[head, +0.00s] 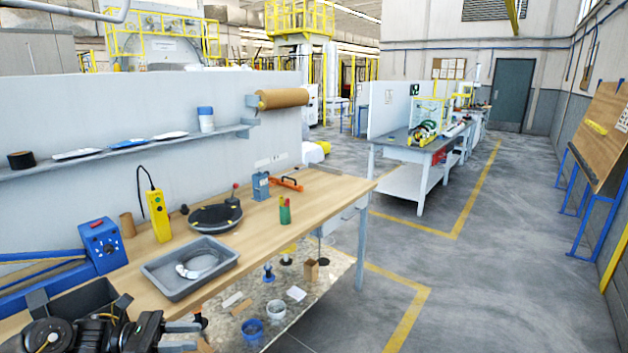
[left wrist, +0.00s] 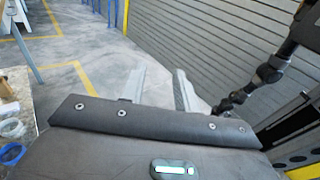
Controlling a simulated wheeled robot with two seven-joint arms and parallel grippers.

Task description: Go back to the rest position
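My left gripper (head: 198,337) is at the bottom left of the head view, in front of the wooden bench (head: 335,186). Its two grey fingers stand apart. In the left wrist view the left gripper (left wrist: 158,84) also shows its fingers apart, with only grey floor between them and nothing held. My right gripper is not in view. A white coil (head: 185,271) lies in a grey tray (head: 160,291) on the bench, apart from the left gripper. A round black turntable-like device (head: 212,220) stands behind the tray.
A lower shelf (head: 320,285) holds cups and small items. The floor (head: 480,270) to the right is clear.

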